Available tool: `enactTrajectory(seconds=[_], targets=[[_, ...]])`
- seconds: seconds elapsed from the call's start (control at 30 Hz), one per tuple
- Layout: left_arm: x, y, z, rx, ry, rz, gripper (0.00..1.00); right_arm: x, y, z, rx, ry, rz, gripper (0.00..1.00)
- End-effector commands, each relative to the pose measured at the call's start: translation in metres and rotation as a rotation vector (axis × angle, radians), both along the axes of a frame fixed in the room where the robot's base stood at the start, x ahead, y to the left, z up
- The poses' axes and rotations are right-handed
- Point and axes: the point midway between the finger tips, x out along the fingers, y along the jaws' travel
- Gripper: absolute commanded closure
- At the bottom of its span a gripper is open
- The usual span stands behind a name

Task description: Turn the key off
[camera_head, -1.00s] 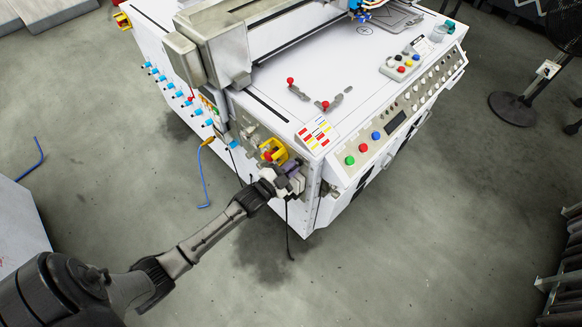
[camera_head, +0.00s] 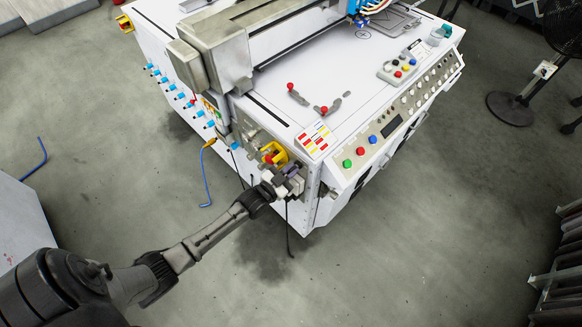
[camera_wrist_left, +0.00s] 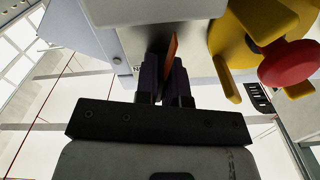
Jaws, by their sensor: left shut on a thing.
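My left gripper (camera_head: 285,184) is up against the corner face of the white machine (camera_head: 330,62), just below a yellow guard with a red knob (camera_head: 269,159). In the left wrist view, its two dark fingers (camera_wrist_left: 165,78) are shut on a thin orange-brown piece (camera_wrist_left: 171,52), seen nearly edge-on, which appears to be the key. The key's base and its turn position are hidden by the fingers. The yellow guard (camera_wrist_left: 232,50) and red knob (camera_wrist_left: 288,63) are close beside the fingers on the right in that view. My right gripper is not in view.
The sloped control panel (camera_head: 408,115) with coloured buttons is right of the gripper. Blue-capped fittings (camera_head: 171,86) line the machine's left side. A blue hose (camera_head: 205,180) hangs to the left. A fan (camera_head: 520,100) stands at far right. The floor in front is clear.

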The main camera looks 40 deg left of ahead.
Motion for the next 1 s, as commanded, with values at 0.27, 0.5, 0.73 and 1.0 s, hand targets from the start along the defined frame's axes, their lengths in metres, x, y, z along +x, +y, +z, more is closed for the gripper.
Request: enactTrajectory(seconds=[0.27,0.5,0.73,1.0], targets=[[0.000,0.000,0.001,-0.178,0.013,-0.001,1.00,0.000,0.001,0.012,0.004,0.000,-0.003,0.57],[0.000,0.000,0.001,-0.266,0.018,0.000,1.00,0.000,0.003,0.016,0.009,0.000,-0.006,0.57],[0.000,0.000,0.000,-0.300,0.019,0.000,1.00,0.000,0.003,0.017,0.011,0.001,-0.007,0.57],[0.000,0.000,0.000,-0.304,0.020,0.000,1.00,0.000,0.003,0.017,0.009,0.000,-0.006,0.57]])
